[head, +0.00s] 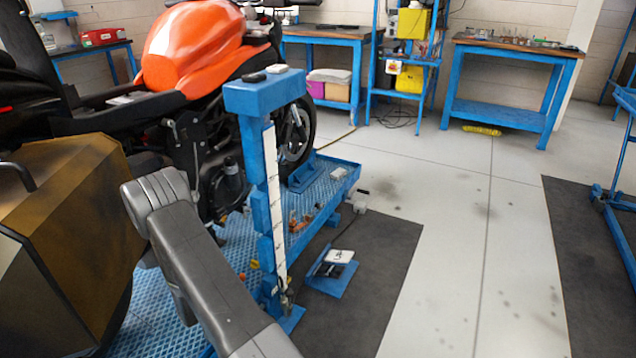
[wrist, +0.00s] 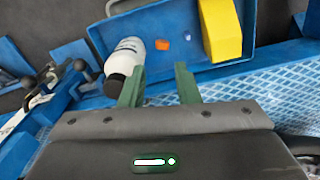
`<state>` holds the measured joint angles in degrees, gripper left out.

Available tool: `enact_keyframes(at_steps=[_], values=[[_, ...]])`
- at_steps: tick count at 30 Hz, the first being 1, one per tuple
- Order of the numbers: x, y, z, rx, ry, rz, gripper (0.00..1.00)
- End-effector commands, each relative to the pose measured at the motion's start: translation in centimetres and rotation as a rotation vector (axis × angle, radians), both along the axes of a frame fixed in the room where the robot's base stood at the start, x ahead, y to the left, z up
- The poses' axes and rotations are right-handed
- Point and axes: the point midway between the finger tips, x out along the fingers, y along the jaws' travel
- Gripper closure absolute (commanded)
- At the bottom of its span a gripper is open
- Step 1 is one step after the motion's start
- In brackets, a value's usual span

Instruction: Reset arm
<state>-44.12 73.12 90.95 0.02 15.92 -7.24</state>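My gripper (wrist: 160,80) shows in the wrist view with two green fingers spread apart and nothing between them. Its left finger overlaps a white bottle with a black cap (wrist: 128,50) in the picture; I cannot tell if they touch. My grey arm (head: 195,255) reaches up from the bottom of the head view, left of the blue post. Its gripper end cannot be made out there.
In the wrist view a blue tray (wrist: 260,48) holds a yellow block (wrist: 222,30) and an orange piece (wrist: 162,44). In the head view an orange motorcycle (head: 190,45) and blue post (head: 262,190) stand close to my arm. The floor (head: 480,230) at right is largely clear.

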Motion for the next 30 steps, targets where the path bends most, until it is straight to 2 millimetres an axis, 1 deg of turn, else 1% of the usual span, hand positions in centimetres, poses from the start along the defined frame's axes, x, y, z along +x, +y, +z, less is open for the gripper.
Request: enact_keyframes(at_steps=[1,18,30], values=[[0.3,-0.4,1.1,0.0,0.0,-0.015,0.71],[2.6,-4.9,7.4,0.0,0.0,-0.174,0.71],[3.9,-8.1,11.8,0.0,0.0,-0.286,0.71]])
